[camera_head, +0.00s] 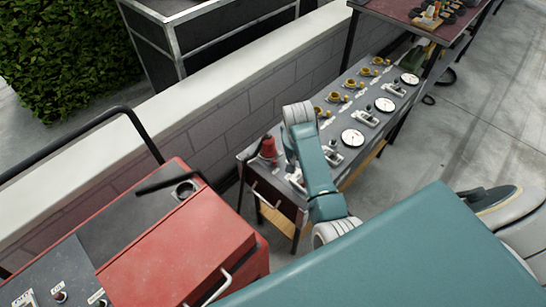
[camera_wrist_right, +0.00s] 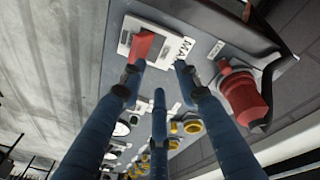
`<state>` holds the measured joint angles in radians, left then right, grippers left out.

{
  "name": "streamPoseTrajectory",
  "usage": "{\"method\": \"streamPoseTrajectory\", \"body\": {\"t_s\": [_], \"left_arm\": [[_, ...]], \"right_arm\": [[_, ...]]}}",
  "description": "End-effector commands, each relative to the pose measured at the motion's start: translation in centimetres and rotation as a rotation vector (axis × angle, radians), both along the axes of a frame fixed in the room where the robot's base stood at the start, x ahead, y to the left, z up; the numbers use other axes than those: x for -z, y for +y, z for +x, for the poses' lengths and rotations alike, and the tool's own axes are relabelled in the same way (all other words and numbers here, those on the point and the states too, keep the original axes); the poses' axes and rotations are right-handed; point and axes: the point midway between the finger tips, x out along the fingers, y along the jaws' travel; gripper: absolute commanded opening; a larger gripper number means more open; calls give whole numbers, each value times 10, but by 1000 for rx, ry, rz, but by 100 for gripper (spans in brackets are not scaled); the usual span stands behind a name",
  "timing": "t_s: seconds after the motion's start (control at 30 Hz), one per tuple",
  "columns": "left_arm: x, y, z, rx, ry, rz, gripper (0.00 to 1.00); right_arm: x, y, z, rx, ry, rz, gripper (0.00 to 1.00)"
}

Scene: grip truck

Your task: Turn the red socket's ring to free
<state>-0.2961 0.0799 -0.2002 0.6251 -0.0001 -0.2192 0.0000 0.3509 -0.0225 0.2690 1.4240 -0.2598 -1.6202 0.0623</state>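The red socket (camera_head: 268,147) stands at the near left end of a dark panel table. It also shows in the right wrist view (camera_wrist_right: 242,92), on the right side, outside my fingers; the setting of its ring is too small to read. My right gripper (camera_wrist_right: 157,82) has its blue fingers spread and empty above the panel. A red lever (camera_wrist_right: 145,46) on a white plate lies ahead of the fingertips; I cannot tell whether a finger touches it. In the head view my right arm hides the gripper and part of the panel. My left gripper is in neither view.
The panel (camera_head: 345,112) carries several yellow sockets (camera_head: 333,97), white gauges (camera_head: 353,137) and small switches. A low wall (camera_head: 250,100) runs behind it. A red-lidded cabinet (camera_head: 180,250) stands at the left. Open floor (camera_head: 460,130) lies to the right.

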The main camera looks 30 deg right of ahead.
Motion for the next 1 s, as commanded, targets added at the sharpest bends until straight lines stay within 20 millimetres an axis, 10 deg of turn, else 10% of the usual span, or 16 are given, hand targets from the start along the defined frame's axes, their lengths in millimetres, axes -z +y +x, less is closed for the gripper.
{"method": "streamPoseTrajectory", "body": {"t_s": [0.2, 0.47, 1.0], "left_arm": [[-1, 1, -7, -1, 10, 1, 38], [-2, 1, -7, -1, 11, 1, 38], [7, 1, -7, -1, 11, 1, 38]], "right_arm": [[-37, 28, 65, 67, 52, 118, 32], [-59, 53, 90, 69, 87, 180, 32], [27, 53, 89, 68, 89, 181, 32]]}}
